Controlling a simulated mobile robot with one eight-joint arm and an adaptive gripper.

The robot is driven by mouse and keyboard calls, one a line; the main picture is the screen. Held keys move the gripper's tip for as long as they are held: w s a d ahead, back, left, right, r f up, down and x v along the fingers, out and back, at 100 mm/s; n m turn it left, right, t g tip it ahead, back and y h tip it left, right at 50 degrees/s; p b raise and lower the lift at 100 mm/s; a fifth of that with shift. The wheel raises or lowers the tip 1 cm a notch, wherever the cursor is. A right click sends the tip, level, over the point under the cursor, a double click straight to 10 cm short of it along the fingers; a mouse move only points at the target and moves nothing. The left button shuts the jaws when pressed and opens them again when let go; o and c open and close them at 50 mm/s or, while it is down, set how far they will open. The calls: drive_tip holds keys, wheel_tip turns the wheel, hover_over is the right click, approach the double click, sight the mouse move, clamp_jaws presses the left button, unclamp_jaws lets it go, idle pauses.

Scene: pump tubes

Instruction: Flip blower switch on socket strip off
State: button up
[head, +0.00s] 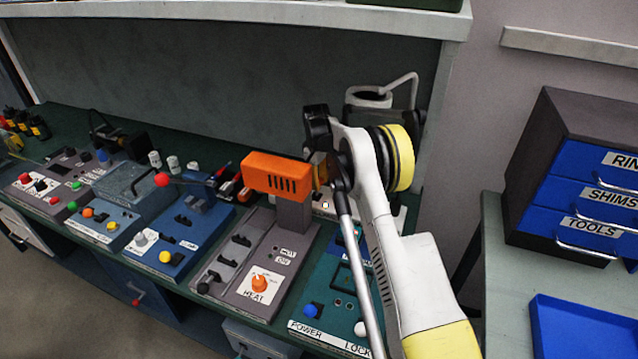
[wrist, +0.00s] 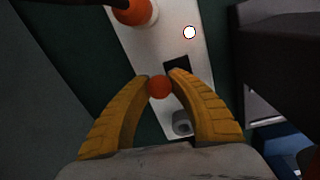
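A pale socket strip (wrist: 150,45) runs diagonally through the wrist view on a dark green bench. On it are a dark slot (wrist: 177,65), a round white spot (wrist: 190,32), a grey fitting (wrist: 182,123) and an orange round part (wrist: 132,10). An orange ball-shaped knob (wrist: 160,87) shows beside the slot; I cannot read any label. My gripper (wrist: 161,78) has its yellow fingers drawn in, and the knob fills the gap between them. In the head view, my gripper (head: 322,168) is beside the orange blower-like unit (head: 277,175), which partly hides the strip behind it.
Several control panels line the bench to the left, with a HEAT panel (head: 240,262) and a teal POWER LOCK panel (head: 325,290) in front. A grey cup-like holder (head: 368,97) stands behind my arm. A drawer cabinet (head: 575,175) and blue tray (head: 585,325) are right.

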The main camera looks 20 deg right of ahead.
clamp_jaws()
drive_tip(key=shift+s+a+r+t+h+b, duration=0.15)
drive_tip(key=shift+s+a+t+h+b, duration=0.1)
drive_tip(key=shift+t+h, duration=0.3)
drive_tip(key=shift+s+a+r+t+h+b, duration=0.1)
drive_tip(key=shift+s+a+r+t+h, duration=0.1)
drive_tip(key=shift+t+h, duration=0.35)
drive_tip(key=o, duration=0.9)
unclamp_jaws()
drive_tip(key=shift+c, duration=0.2)
drive_tip(key=v, duration=0.7)
drive_tip(key=shift+r, duration=0.2)
